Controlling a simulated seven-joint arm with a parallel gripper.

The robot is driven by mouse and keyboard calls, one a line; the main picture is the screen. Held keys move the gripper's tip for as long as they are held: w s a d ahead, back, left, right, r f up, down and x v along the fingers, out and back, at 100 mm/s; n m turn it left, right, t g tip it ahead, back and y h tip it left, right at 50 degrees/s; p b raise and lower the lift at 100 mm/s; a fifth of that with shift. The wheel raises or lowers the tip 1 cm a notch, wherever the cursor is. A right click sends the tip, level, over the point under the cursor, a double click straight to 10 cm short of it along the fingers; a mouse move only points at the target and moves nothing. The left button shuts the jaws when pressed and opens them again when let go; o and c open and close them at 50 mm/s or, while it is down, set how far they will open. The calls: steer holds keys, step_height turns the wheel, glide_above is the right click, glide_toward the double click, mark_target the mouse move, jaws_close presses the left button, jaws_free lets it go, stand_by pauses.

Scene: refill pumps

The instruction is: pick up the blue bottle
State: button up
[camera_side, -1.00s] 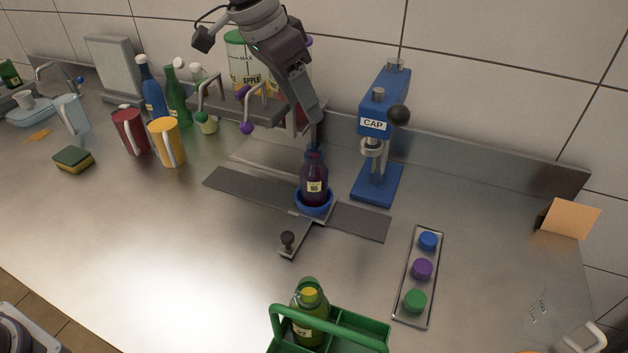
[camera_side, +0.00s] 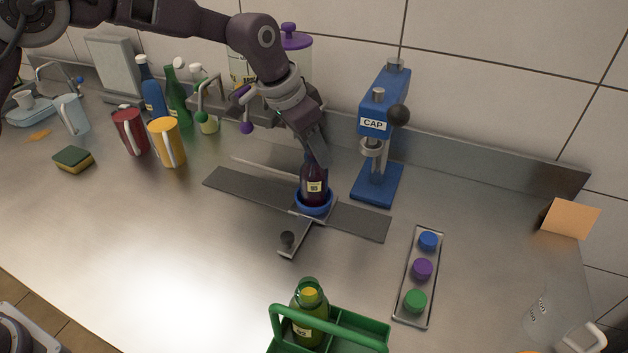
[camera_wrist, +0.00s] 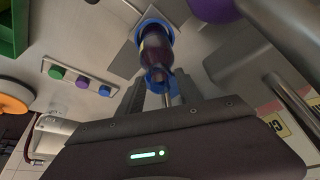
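A blue glass bottle with dark purple contents and a pale label (camera_side: 313,188) stands upright in a blue ring holder (camera_side: 314,208) on the grey strip. In the wrist view the bottle (camera_wrist: 157,50) points its blue neck toward my gripper. My gripper (camera_side: 318,157) is above the bottle, its fingers down at the neck, partly hiding it. In the wrist view my gripper's fingers (camera_wrist: 160,92) look apart, with the neck between or just beyond the tips; contact is not clear. Another blue bottle (camera_side: 152,92) stands at the back left.
A blue capping press (camera_side: 378,185) stands close right of the bottle. Dispenser taps (camera_side: 246,108) are close at left. A tray with blue, purple and green caps (camera_side: 404,316) and a green crate (camera_side: 374,331) holding a green bottle (camera_side: 309,305) are in front.

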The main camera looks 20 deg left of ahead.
jaws_close()
stand_by(1.2)
